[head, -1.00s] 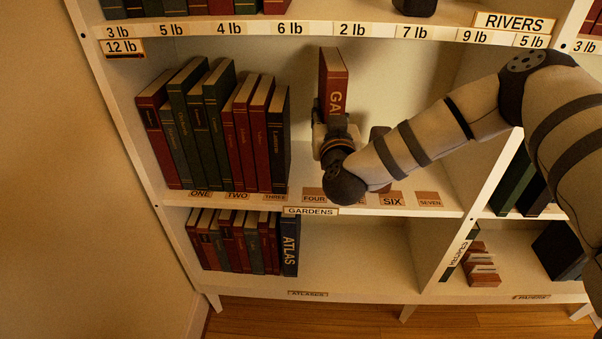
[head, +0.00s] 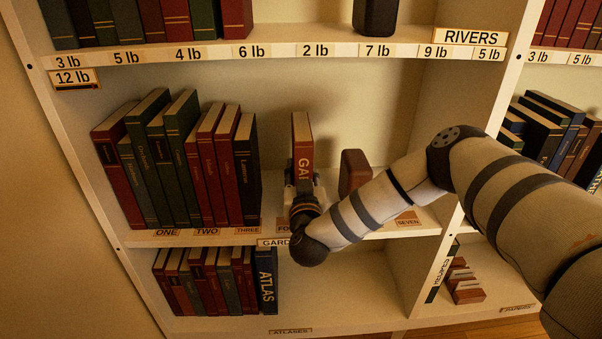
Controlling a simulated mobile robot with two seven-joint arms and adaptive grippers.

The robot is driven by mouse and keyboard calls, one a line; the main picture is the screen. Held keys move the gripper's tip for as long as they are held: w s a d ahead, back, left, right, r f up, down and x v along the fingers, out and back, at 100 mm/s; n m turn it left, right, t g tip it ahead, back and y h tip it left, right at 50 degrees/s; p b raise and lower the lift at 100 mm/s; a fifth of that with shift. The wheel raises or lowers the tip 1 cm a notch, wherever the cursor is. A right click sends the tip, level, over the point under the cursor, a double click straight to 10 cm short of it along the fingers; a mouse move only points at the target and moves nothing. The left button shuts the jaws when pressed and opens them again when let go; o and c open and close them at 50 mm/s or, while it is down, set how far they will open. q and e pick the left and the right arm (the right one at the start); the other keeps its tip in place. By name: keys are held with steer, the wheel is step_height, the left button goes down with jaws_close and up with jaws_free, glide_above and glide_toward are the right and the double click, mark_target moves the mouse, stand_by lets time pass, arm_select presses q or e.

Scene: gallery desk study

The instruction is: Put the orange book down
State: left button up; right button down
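The orange-red book (head: 302,136), with pale letters starting "GA" on its spine, stands upright on the middle shelf level, right of the row of books. My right gripper (head: 303,188) is around its lower part and looks shut on it, spine toward me. The gripper hides the book's bottom, so I cannot tell whether it touches the shelf board. The book is near the FOUR label (head: 283,226), which is partly covered by my wrist. My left gripper is not in view.
Several red, green and black books (head: 190,165) lean at the left of this shelf. A brown block-like object (head: 354,172) stands right of the held book, behind my forearm. A GARDENS label (head: 272,242) is on the shelf edge. A gap separates the row from the held book.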

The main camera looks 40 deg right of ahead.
steer(key=c, duration=1.2)
jaws_free()
